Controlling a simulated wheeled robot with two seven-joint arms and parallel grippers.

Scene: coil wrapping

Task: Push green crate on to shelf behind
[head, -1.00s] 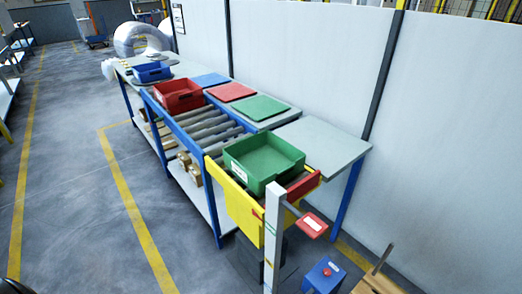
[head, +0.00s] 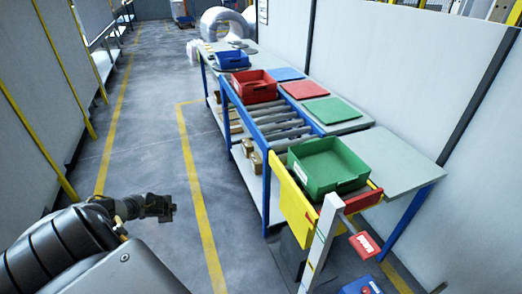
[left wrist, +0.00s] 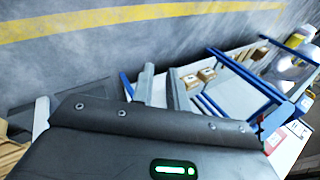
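The green crate (head: 326,168) sits upright and empty on the near end of the roller conveyor in the head view, behind the yellow end panel. The shelf behind (head: 400,163) is a flat grey surface to the right of the crate, bare at its near end. My left gripper (head: 168,208) is over the floor at left, well apart from the crate and conveyor. In the left wrist view its two fingers (left wrist: 160,88) stand apart with nothing between them. The green crate cannot be made out there. My right gripper is out of view.
A red crate (head: 254,86) and a blue crate (head: 231,60) stand farther along the line. Blue, red and green panels (head: 331,110) lie on the shelf behind. A post with a red-and-white sign (head: 364,243) stands close in front. The floor at left is open.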

